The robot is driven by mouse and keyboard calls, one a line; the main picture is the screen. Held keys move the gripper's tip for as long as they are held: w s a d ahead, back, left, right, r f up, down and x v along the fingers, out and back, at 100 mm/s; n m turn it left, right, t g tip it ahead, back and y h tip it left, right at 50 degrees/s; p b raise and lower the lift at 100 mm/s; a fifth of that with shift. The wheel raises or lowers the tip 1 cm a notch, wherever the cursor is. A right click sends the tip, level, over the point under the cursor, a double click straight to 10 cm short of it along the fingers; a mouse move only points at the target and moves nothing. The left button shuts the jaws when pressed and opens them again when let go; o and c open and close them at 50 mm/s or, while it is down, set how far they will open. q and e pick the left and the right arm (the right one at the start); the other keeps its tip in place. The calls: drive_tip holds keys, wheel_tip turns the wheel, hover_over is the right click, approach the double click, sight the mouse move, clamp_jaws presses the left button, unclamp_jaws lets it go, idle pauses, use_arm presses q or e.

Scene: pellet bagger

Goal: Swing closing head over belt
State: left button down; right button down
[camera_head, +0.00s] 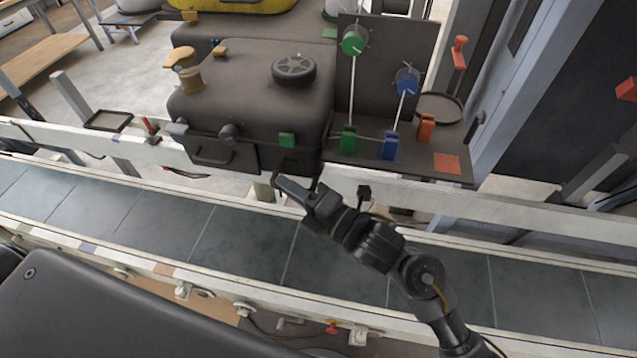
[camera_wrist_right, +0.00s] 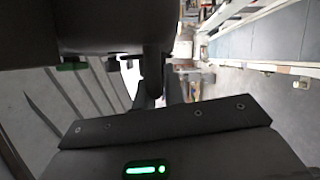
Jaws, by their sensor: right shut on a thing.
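The closing head (camera_head: 255,95) is a dark grey box with a spool, a black wheel on top and a small green block on its front. It stands at the far side of the belt (camera_head: 240,240), a grey segmented band between pale rails. My right gripper (camera_head: 287,186) is below the head's lower right front edge. It is shut on a dark handle, which shows in the right wrist view (camera_wrist_right: 153,72) as a bar hanging down from the dark body above. The fingertips partly hide this grip. My left gripper is not in view.
A dark panel (camera_head: 400,50) with green and blue thread spools and an orange clip stands right of the head. A small dark tray (camera_head: 109,120) is at the left of the rail. The visible belt top is bare; my right arm crosses above it.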

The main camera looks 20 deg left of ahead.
drive_tip(key=shift+s+a+g, duration=0.25)
drive_tip(key=shift+s+g, duration=0.15)
drive_tip(key=shift+s, duration=0.05)
drive_tip(key=c, duration=1.7)
unclamp_jaws()
drive_tip(key=shift+a, duration=0.15)
drive_tip(key=shift+c, duration=0.2)
drive_tip(key=shift+o, duration=1.2)
drive_tip(key=shift+a, duration=0.35)
drive_tip(key=b+v, duration=0.3)
drive_tip(key=v, duration=0.8)
